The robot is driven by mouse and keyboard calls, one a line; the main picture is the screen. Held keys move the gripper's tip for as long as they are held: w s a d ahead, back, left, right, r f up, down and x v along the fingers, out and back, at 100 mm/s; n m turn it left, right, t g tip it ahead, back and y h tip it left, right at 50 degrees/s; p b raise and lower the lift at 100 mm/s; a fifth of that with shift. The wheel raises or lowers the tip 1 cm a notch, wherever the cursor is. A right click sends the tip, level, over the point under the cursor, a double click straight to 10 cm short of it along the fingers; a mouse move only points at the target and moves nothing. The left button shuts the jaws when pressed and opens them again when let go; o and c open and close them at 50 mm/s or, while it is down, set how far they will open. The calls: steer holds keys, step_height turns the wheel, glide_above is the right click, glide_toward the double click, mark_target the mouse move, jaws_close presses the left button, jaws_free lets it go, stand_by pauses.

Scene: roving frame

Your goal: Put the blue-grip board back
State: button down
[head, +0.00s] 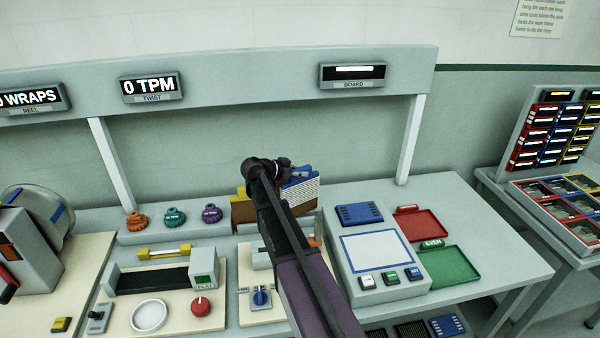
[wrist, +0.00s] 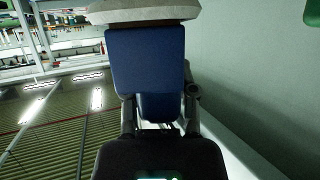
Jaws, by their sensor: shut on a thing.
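The blue-grip board has a blue grip and a pale striped face (head: 302,193). In the head view it stands behind my arm at the back of the bench. My gripper (head: 285,174) is at its top edge, partly hidden by my own arm. In the wrist view the blue grip (wrist: 146,65) lies between the two fingers of my gripper (wrist: 160,103), which are shut on it. A pale edge (wrist: 145,12) shows beyond the grip. The board's lower end and what it touches are hard to make out.
A brown and yellow block (head: 243,211) stands just left of the board. A grey console (head: 388,290) with a blue panel is to the right, beside red (head: 420,224) and green (head: 447,266) trays. Knobs (head: 174,216) stand at left. An overhead beam (head: 230,75) spans the bench.

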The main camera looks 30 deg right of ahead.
steer(key=shift+f, duration=0.25)
steer(key=shift+c, duration=2)
jaws_free()
steer(key=shift+r, duration=0.2)
steer(key=shift+a+r+p, duration=0.1)
steer(key=shift+r+p, duration=0.55)
steer(key=shift+p, duration=0.05)
steer(key=p+v, duration=0.4)
steer(key=v, duration=0.7)
steer(key=shift+a, duration=0.4)
steer(key=shift+s+f, duration=0.1)
steer(key=shift+s, duration=0.05)
